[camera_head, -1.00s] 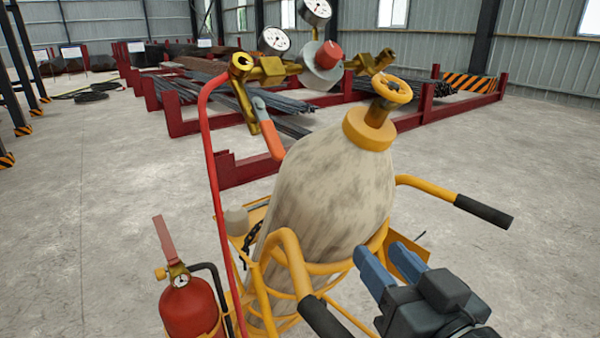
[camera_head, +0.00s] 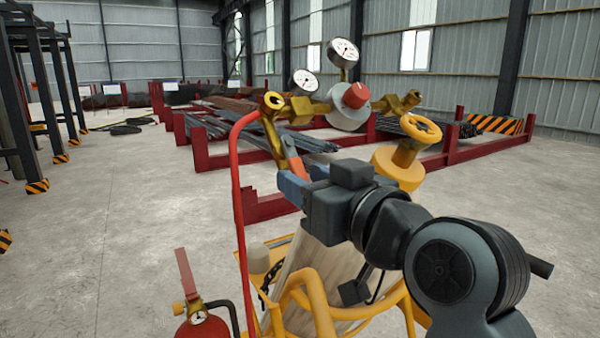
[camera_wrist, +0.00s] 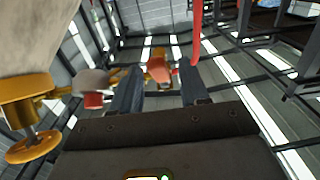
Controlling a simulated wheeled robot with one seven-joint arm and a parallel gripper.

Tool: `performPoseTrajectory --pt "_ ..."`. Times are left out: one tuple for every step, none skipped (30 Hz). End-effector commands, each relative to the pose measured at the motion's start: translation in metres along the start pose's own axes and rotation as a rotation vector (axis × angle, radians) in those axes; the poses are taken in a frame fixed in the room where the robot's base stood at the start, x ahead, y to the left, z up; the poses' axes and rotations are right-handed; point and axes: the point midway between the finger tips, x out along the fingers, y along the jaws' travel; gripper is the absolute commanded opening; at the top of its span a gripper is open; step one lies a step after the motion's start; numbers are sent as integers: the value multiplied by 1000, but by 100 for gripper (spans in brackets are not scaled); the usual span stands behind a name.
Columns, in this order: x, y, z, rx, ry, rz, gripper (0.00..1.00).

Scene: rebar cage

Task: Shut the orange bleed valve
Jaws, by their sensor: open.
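The orange bleed valve lever (camera_head: 296,160) hangs slanting down from the brass fitting (camera_head: 273,108) beside the left gauge. Its lower part is partly hidden by my gripper in the head view. My gripper (camera_head: 299,178) is open, with its blue fingers close to the lever's lower end. In the wrist view the lever (camera_wrist: 158,70) shows between the two fingertips, a little beyond them. I cannot tell whether either finger touches it.
A red hose (camera_head: 236,190) runs down left of the lever. The red regulator knob (camera_head: 356,95) and yellow handwheel (camera_head: 421,127) stand to the right, above the cylinder (camera_head: 310,262). A fire extinguisher (camera_head: 200,326) is at lower left. Open floor lies left.

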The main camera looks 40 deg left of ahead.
Motion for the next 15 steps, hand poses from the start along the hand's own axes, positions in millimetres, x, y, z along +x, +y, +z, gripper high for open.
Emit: performPoseTrajectory --pt "7 0 -1 0 0 0 45" --pt "10 0 -1 0 0 0 45" --pt "14 0 -1 0 0 1 45" --pt "16 0 0 -1 0 0 45" --pt "18 0 0 -1 -1 1 45" --pt "20 0 0 -1 0 1 45" --pt "21 0 0 -1 0 1 45" --pt "22 0 0 -1 1 2 45" --pt "22 0 0 -1 1 2 45" --pt "22 1 0 -1 1 2 45" --pt "22 1 0 -1 1 2 45" --pt "22 1 0 -1 1 2 45" --pt "22 1 0 -1 1 2 45" --pt "22 1 0 -1 1 2 45" --pt "22 1 0 -1 1 2 45"
